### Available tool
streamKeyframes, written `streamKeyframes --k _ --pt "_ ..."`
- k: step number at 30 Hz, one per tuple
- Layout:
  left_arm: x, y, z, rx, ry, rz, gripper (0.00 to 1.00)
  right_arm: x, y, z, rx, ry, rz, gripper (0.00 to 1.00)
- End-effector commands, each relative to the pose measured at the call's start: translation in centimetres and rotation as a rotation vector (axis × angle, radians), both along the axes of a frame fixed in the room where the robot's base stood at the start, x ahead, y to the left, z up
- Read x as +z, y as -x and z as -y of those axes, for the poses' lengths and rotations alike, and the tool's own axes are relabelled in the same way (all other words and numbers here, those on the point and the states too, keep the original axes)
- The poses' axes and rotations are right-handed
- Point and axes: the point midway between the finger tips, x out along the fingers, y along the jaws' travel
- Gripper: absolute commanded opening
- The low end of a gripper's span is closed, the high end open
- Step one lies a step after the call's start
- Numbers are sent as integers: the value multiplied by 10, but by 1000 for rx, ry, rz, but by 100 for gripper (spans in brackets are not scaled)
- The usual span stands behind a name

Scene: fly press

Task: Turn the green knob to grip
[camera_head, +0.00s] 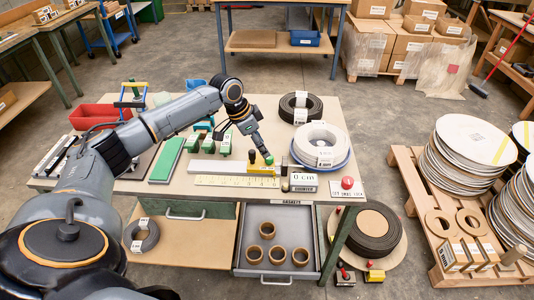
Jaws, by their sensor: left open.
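A small green knob (269,160) sits at the right end of a pale bar with a yellow block (262,168) on the workbench. My left arm reaches in from the left across the bench. My left gripper (262,150) points down and to the right, with its fingertips right at the knob. The gripper is open; whether the fingers touch the knob is too small to tell. My right gripper does not show.
A ruler (236,181) lies in front of the bar, beside a "0 cm" display (303,178). A red button (347,183) is at the bench's right corner. An open drawer (272,275) holding several brown rings juts out below.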

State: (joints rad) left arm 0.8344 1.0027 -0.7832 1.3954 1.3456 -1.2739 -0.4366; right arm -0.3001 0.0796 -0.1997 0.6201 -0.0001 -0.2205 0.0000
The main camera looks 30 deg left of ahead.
Motion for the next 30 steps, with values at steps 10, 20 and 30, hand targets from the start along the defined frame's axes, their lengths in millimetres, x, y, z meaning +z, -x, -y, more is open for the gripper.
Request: streamKeyframes --k 10,20,30 --pt "-45 -16 12 0 1 1 50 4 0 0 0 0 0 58" --pt "-51 -17 13 -1 -1 1 50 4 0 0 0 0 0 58" --pt "-50 -17 13 -1 -1 1 0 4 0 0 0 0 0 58"
